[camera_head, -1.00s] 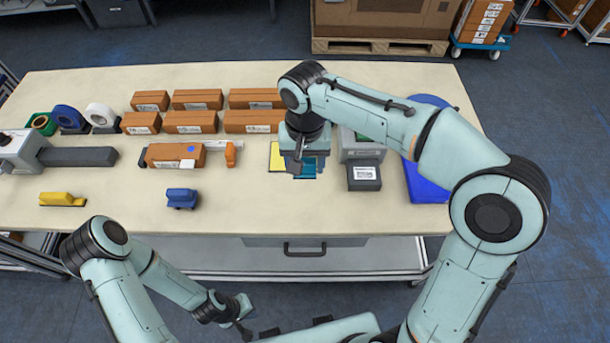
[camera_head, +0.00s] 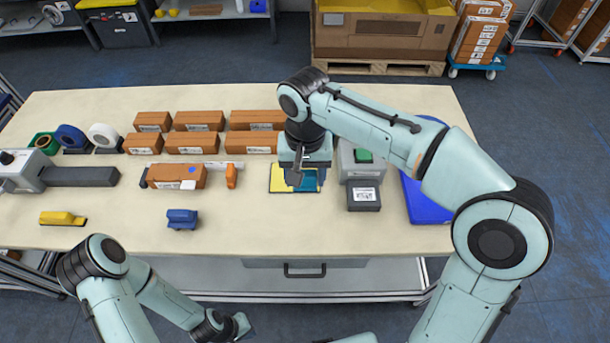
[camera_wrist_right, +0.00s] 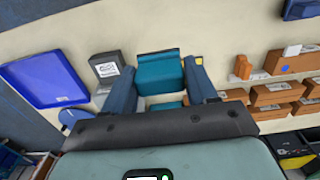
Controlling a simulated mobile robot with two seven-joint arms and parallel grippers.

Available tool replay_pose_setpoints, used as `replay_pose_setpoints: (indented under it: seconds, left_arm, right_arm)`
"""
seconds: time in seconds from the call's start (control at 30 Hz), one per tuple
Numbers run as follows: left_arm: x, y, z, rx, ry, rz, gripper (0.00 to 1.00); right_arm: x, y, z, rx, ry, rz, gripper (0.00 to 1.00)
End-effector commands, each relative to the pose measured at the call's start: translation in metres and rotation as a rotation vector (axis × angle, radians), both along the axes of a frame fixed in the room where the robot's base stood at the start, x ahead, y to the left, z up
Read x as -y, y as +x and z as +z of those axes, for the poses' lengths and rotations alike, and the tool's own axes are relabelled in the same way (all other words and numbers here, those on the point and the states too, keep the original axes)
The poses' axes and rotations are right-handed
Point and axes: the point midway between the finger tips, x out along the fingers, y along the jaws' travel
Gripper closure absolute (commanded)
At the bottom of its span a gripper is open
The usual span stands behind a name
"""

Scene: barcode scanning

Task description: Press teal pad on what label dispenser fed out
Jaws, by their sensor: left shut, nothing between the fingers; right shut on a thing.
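The label dispenser (camera_head: 357,164) is a grey machine with a green top part, right of the middle of the table. A dark block with a white printed label (camera_head: 364,194) sits at its near side; the label also shows in the right wrist view (camera_wrist_right: 108,69). My right gripper (camera_head: 304,182) is left of the dispenser, shut on the teal pad (camera_wrist_right: 160,73), which shows between its fingers in the wrist view. The pad is over a yellow-and-teal patch (camera_head: 280,181); I cannot tell the gap beneath. My left gripper (camera_head: 240,326) is shut and empty before the table.
Brown boxes (camera_head: 197,142) stand in rows behind; another brown box (camera_head: 177,176) lies nearer. A blue tray (camera_head: 425,200) is right of the dispenser. A blue item (camera_head: 182,218) and a yellow item (camera_head: 62,218) lie at the front left. The front right tabletop is clear.

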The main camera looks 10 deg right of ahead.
Motion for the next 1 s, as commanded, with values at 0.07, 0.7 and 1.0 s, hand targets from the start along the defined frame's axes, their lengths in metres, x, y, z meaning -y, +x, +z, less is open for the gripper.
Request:
replay_pose_setpoints:
  seconds: [0.07,0.7,1.0]
  left_arm:
    - [0.0,0.0,0.0,0.0,0.0,0.0,1.0]
    - [0.0,0.0,0.0,0.0,0.0,0.0,1.0]
    - [0.0,0.0,0.0,0.0,0.0,0.0,1.0]
  right_arm:
    - [0.005,0.002,-0.003,-0.002,0.0,-0.003,0.77]
    - [0.173,0.039,-0.092,-0.002,0.001,-0.002,0.77]
    - [0.179,0.038,-0.113,-0.003,0.0,0.0,0.77]
